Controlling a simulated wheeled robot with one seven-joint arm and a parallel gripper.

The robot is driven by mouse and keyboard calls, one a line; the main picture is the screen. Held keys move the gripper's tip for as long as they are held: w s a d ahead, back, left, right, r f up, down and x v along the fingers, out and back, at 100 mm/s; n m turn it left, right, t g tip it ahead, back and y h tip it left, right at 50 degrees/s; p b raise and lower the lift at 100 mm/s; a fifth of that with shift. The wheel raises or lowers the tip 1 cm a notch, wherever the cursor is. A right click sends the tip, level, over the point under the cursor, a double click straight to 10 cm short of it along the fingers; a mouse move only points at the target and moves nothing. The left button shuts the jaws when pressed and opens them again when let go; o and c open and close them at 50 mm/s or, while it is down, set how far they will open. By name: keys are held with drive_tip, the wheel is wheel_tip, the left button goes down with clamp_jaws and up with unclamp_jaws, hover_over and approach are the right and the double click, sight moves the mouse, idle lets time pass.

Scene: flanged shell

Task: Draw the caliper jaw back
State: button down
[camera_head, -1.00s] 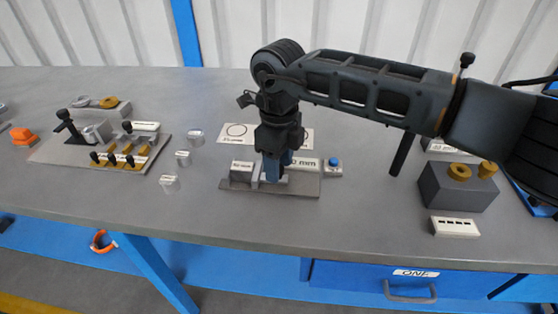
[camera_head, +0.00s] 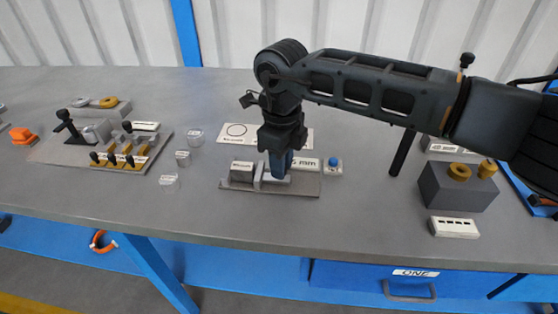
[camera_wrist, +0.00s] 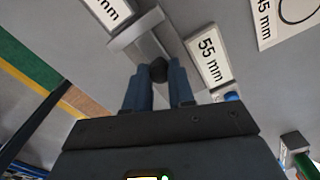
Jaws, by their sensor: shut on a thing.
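The caliper stands on a grey base plate (camera_head: 306,188) in the middle of the bench. Its fixed block (camera_head: 241,173) is at the left and its pale sliding jaw (camera_head: 273,181) is to the right, with a narrow gap between them. My gripper (camera_head: 278,172) points down over the jaw. In the wrist view my gripper's blue fingers (camera_wrist: 160,88) are shut on a dark knob (camera_wrist: 158,70) on the grey jaw (camera_wrist: 142,42). A plate reading 55 mm (camera_wrist: 209,60) lies beside the jaw; in the head view my gripper partly hides it.
A blue button box (camera_head: 333,166) is just right of the caliper. A card with a circle (camera_head: 238,131) lies behind it. Several small clear blocks (camera_head: 183,158) and a lever panel (camera_head: 122,157) are left. A dark grey box (camera_head: 458,188) and white strip (camera_head: 454,227) are right.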

sight(286, 167)
drive_tip(key=shift+d+r, duration=0.1)
drive_tip(key=shift+d, duration=0.4)
drive_tip(key=c, duration=1)
unclamp_jaws()
drive_tip(key=shift+o, duration=0.2)
drive_tip(key=shift+r+b, duration=0.4)
drive_tip(key=shift+r, duration=3.45)
